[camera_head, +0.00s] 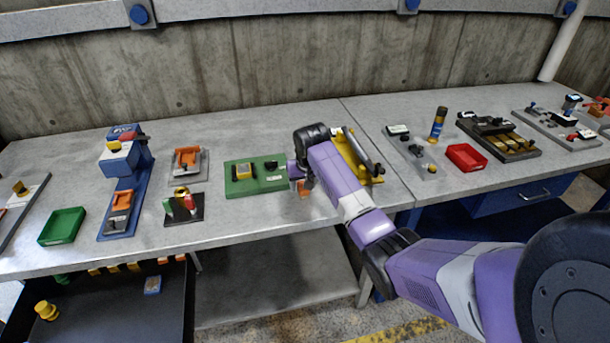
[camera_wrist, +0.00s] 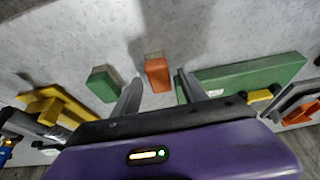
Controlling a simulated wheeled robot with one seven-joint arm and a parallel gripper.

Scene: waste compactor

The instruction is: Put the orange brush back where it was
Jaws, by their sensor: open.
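An orange block with a tan end, which looks like the orange brush (camera_wrist: 157,75), is on the grey table between my fingers in the wrist view. In the head view only a small orange part (camera_head: 304,187) shows under my gripper (camera_head: 298,174). My gripper (camera_wrist: 159,84) is open, with one finger on each side of the orange piece and a visible gap to each. I cannot tell how far the fingertips are above the table.
A green board (camera_head: 243,187) lies left of my gripper and a yellow fixture (camera_head: 373,170) right of it. A small green block (camera_wrist: 103,85) sits close beside one finger. Farther left are a dark stand (camera_head: 184,220) and a green tray (camera_head: 62,226); a red tray (camera_head: 466,157) is right.

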